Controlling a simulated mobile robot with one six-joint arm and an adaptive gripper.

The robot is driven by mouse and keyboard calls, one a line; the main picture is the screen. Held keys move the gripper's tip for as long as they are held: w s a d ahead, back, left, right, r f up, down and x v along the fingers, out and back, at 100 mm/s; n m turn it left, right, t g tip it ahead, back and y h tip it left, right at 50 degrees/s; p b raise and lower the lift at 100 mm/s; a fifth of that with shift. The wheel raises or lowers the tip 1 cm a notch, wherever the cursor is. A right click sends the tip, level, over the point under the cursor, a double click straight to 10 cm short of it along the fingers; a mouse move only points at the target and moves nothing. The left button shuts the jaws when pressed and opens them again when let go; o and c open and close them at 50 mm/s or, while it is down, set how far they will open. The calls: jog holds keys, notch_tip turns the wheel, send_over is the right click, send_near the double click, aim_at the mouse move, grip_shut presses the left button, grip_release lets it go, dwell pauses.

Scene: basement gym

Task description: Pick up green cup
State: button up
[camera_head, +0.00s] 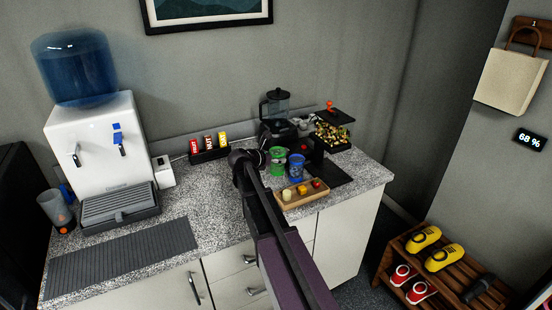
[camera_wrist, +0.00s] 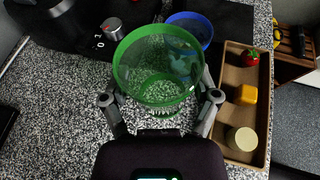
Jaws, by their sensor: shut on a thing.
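The green cup (camera_wrist: 158,72) is clear-sided with a green rim and base, and stands upright and open at the top in the wrist view. In the head view the green cup (camera_head: 278,161) is on or just above the speckled counter; I cannot tell if it touches. My gripper (camera_wrist: 161,99) is shut on it, with one finger on each side of its wall. In the head view my arm reaches in from the front and the fingers are mostly hidden. A blue cup (camera_wrist: 195,26) is close behind the green cup; it also shows in the head view (camera_head: 297,168).
A wooden tray (camera_wrist: 233,58) with a strawberry, a yellow block and a pale round piece lies right of the cup. A black machine (camera_wrist: 75,20) with a knob stands behind left. A water dispenser (camera_head: 95,145) and grey mat (camera_head: 122,260) fill the counter's left.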

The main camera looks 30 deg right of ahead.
jog(key=shift+r+p, duration=1.9)
jog(key=shift+r, duration=0.45)
jog(key=shift+a, duration=0.15)
